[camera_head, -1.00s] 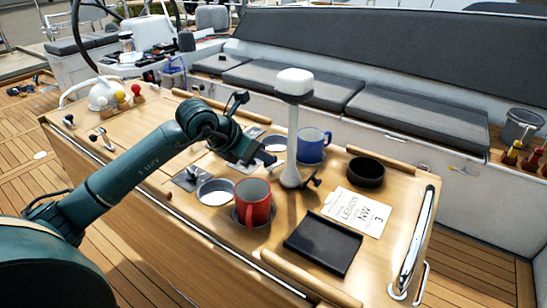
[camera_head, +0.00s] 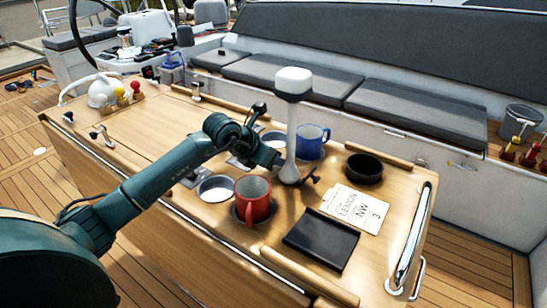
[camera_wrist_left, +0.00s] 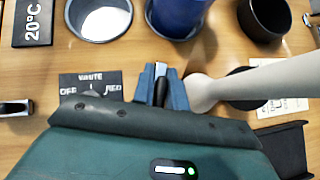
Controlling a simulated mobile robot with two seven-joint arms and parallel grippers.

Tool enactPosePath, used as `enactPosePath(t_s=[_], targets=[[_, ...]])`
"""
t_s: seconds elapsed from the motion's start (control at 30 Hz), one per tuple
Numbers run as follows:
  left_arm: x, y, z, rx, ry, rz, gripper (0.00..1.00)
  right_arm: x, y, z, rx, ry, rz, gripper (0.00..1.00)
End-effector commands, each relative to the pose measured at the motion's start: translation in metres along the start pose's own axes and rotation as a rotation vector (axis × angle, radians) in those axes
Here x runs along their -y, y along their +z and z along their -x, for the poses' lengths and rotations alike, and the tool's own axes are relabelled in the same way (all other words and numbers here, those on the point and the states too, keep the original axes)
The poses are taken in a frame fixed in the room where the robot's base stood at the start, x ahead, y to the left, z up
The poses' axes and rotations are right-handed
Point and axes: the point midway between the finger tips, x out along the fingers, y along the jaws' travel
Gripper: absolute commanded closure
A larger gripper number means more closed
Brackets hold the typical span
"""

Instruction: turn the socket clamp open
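A white lamp post (camera_head: 292,135) with a flared foot stands on the table. It also crosses the right of the left wrist view (camera_wrist_left: 255,80). A small black lever (camera_head: 311,180), apparently the socket clamp's, sticks out at the right of the foot. The socket itself is hidden by the foot. My left gripper (camera_head: 277,160) is low over the table, just left of the post. In the left wrist view its fingers (camera_wrist_left: 162,88) are apart, with a narrow dark shape between or beneath them; I cannot tell if they touch it. My right gripper is not in view.
A red mug (camera_head: 252,200) stands in front of the post and a blue mug (camera_head: 312,142) behind it. A black bowl (camera_head: 365,168), a card (camera_head: 355,208) and a black tray (camera_head: 321,240) are to the right. A switch plate (camera_wrist_left: 90,84) is left of the fingers.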

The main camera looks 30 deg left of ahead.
Motion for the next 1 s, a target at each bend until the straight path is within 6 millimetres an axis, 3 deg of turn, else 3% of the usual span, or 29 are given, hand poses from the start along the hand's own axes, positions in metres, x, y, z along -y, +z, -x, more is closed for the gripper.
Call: enactPosePath(t_s=[0.17, 0.9, 0.93, 1.0], targets=[[0.0000, -0.0001, 0.0002, 0.000, 0.000, 0.000, 1.00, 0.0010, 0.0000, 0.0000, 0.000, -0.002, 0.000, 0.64], [-0.0016, -0.0003, 0.0002, 0.000, 0.096, 0.096, 1.00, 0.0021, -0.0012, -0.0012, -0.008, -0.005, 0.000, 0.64], [-0.0017, -0.0003, 0.0002, 0.000, 0.096, 0.096, 0.83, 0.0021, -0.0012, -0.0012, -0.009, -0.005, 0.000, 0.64], [-0.0017, -0.0003, 0.0002, 0.000, 0.096, 0.096, 0.77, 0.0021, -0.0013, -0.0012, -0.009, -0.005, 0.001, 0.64]])
